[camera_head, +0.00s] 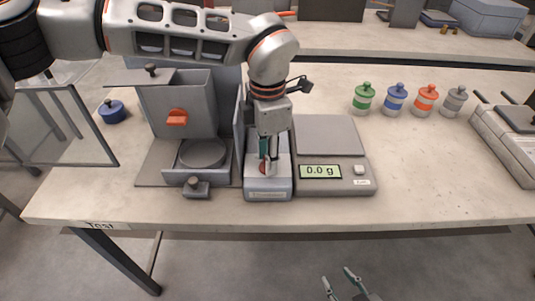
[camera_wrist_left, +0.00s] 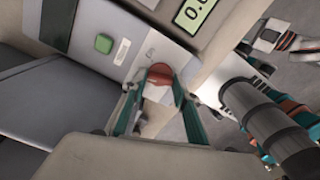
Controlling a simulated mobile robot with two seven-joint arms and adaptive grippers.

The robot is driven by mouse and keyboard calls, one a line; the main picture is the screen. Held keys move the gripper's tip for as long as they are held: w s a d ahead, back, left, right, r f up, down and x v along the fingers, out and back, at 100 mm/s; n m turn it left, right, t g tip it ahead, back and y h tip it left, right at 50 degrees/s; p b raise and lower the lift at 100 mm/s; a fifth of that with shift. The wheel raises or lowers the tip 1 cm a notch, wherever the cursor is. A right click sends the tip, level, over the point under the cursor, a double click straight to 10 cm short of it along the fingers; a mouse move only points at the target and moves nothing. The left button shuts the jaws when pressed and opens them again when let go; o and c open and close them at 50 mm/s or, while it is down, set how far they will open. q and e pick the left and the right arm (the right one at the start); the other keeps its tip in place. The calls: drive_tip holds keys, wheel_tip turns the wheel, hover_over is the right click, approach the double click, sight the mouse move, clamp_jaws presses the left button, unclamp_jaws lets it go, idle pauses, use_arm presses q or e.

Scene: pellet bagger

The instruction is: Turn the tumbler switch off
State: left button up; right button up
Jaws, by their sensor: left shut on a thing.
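The tumbler switch (camera_wrist_left: 160,74) has a red rounded top and sits on the pale sloping face of a small control box (camera_head: 268,195). In the head view its red part (camera_head: 264,168) shows low between my left fingers. My left gripper (camera_head: 267,160) points down at the box, shut on the switch; in the left wrist view its fingers (camera_wrist_left: 158,100) stand on both sides of the red part. Which way the switch is tilted is hard to tell. My right gripper (camera_head: 339,279) is open and empty at the bottom edge, below the table front.
A green button (camera_wrist_left: 103,43) is beside the switch. A scale (camera_head: 345,185) reading 0.0 g adjoins the box on the right. The grey bagger housing (camera_head: 180,100) with an orange handle (camera_head: 177,117) stands left. Several coloured jars (camera_head: 396,100) stand back right. The front right table is clear.

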use_arm(q)
drive_tip(key=shift+n, duration=1.1)
use_arm(e)
drive_tip(key=shift+r, duration=0.15)
drive_tip(key=shift+w+r, duration=0.15)
use_arm(q)
drive_tip(key=o, duration=1.1)
use_arm(e)
drive_tip(key=shift+f, duration=0.2)
use_arm(q)
wheel_tip(320, 180, up, 12)
use_arm(e)
drive_tip(key=shift+r, duration=0.1)
